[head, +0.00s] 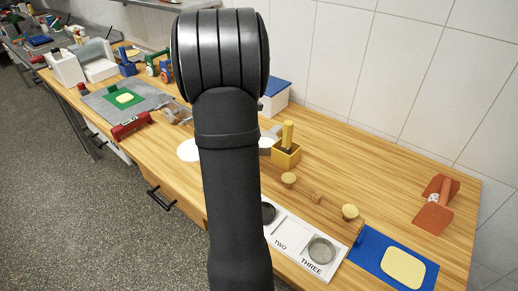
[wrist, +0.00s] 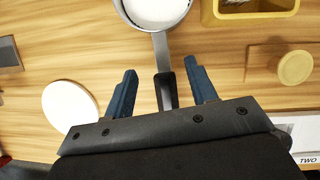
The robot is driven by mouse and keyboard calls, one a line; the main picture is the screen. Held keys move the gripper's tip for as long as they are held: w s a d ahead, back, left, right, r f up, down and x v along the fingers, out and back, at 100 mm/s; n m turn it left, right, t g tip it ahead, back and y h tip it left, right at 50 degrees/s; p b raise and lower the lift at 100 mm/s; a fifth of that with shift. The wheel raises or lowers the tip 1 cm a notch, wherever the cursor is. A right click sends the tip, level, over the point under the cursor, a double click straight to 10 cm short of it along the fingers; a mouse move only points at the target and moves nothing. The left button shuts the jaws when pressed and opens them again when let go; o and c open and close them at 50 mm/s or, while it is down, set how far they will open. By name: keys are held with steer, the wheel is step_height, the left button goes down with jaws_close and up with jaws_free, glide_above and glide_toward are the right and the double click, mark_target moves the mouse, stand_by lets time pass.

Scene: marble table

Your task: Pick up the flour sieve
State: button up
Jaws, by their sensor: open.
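The flour sieve appears to be the round grey-rimmed vessel (wrist: 155,10) with a white inside at the top of the wrist view, cut off by the frame edge. Its grey handle ends in a dark grip (wrist: 165,92) that points toward me. My gripper (wrist: 160,84) is open, with one blue finger on each side of the handle and a visible gap to both. Whether the fingers are level with the handle or above it I cannot tell. In the head view my arm hides the gripper and most of the sieve; a pale round edge (head: 266,143) shows beside the arm.
A yellow box (head: 285,157) with an upright handle stands right of the sieve. A white disc (wrist: 69,106) lies to the left. A wooden strip with round knobs (head: 316,198) and a white labelled tray (head: 283,248) lie to the right.

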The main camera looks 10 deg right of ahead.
steer(key=shift+x, duration=2.7)
steer(key=shift+s, duration=0.15)
steer(key=c, duration=1.1)
